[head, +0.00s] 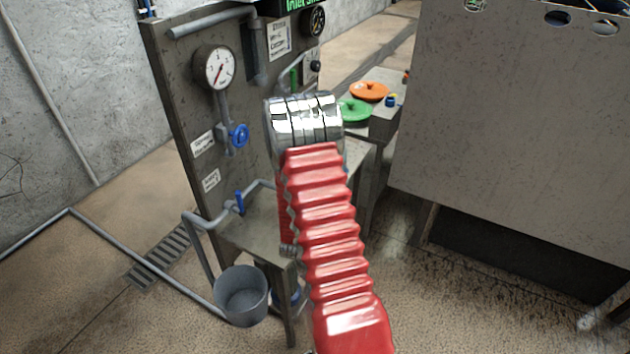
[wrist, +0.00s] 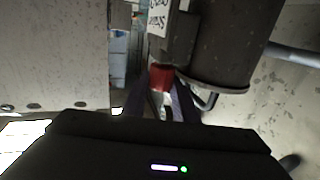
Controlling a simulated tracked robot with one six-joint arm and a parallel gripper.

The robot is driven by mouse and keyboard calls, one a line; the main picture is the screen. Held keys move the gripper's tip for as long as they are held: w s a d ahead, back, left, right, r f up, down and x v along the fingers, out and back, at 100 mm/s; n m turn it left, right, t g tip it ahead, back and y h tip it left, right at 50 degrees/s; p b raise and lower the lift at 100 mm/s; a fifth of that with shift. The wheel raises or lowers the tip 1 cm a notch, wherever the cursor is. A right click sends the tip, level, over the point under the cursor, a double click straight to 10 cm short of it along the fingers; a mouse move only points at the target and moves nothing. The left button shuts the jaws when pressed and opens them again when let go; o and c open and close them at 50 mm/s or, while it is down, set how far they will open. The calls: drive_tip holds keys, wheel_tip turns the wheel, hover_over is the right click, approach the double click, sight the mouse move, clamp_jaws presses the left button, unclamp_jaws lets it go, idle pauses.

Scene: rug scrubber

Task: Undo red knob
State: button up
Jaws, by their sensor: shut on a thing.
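The red knob (wrist: 161,76) shows in the wrist view as a small red block beside a dark grey cylinder. My gripper (wrist: 162,92) has its two fingers at the knob, one on each side, and is shut on it. Between the fingers a pale metallic part shows below the red. In the head view my red-sleeved arm reaches up to the panel (head: 180,95), and its silver joint hides my gripper and the red knob.
The panel carries a gauge (head: 219,68), a blue valve wheel (head: 238,135) and pipes. A blue lever (head: 239,202) and a bucket (head: 241,295) are lower down. Orange (head: 369,91) and green (head: 353,112) discs lie behind my arm. A large grey cabinet (head: 520,120) stands right.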

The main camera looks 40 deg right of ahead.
drive_tip(key=m+g+h, duration=0.1)
drive_tip(key=m+g, duration=0.1)
drive_tip(key=g, duration=0.1)
drive_tip(key=m+g+h, duration=0.2)
drive_tip(key=m+g, duration=0.1)
drive_tip(key=g, duration=0.1)
drive_tip(key=shift+w, duration=0.15)
drive_tip(key=shift+d+m+g+h, duration=0.15)
drive_tip(key=shift+m+g, duration=0.85)
drive_tip(key=shift+g, duration=0.55)
drive_tip(key=shift+a+m+g+h, duration=0.15)
drive_tip(key=shift+m+g, duration=0.85)
drive_tip(key=shift+g, duration=0.55)
drive_tip(key=shift+d, duration=0.1)
drive_tip(key=o, duration=1.1)
drive_tip(key=shift+c, duration=0.2)
drive_tip(key=shift+a, duration=0.2)
drive_tip(key=w+a, duration=0.1)
drive_tip(key=a, duration=0.6)
drive_tip(key=shift+a, duration=0.4)
drive_tip(key=shift+f, duration=0.15)
